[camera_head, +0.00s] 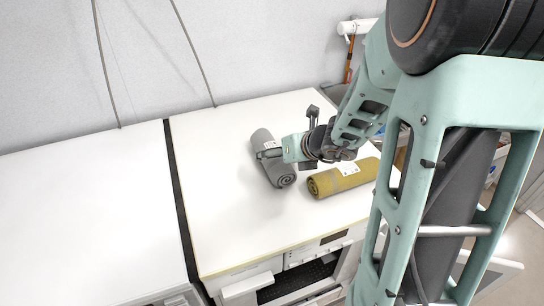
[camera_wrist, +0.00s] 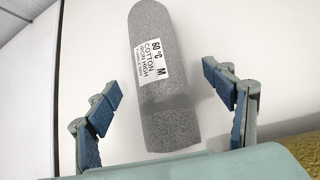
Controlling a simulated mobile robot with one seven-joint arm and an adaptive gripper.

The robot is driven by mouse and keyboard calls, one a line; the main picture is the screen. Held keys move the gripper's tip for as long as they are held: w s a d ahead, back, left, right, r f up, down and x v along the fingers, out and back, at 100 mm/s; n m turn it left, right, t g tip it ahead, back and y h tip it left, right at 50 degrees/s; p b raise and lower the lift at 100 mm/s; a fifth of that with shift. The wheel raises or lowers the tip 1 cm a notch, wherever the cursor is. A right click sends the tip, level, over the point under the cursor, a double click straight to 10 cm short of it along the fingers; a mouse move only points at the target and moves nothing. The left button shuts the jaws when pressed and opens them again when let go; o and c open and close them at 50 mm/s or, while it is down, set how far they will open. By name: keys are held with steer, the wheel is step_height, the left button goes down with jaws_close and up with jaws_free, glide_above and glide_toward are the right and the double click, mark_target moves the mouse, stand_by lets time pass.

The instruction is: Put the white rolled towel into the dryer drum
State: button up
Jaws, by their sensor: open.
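No white rolled towel shows in either view. A grey rolled towel (camera_head: 272,165) with a white label lies on the white machine top. It fills the middle of the wrist view (camera_wrist: 165,100). A mustard-yellow rolled towel (camera_head: 335,182) lies to its right, and its edge shows at the lower right of the wrist view (camera_wrist: 304,150). My gripper (camera_head: 270,150) is at the grey towel. Its fingers (camera_wrist: 160,80) are open, one on each side of the roll, with visible gaps. The dryer drum cannot be made out clearly; a dark opening (camera_head: 300,284) shows in the machine's front.
The white machine top (camera_head: 215,140) is clear left of the grey towel. Another white top (camera_head: 80,215) stands to the left across a dark gap (camera_head: 178,190). A pale wall with hanging cables is behind. My arm hides much of the right side.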

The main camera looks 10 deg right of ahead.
steer(key=x, duration=0.2)
steer(key=shift+w+f, duration=0.15)
steer(key=shift+f, duration=0.05)
steer(key=c, duration=1.5)
steer(key=shift+r, duration=0.2)
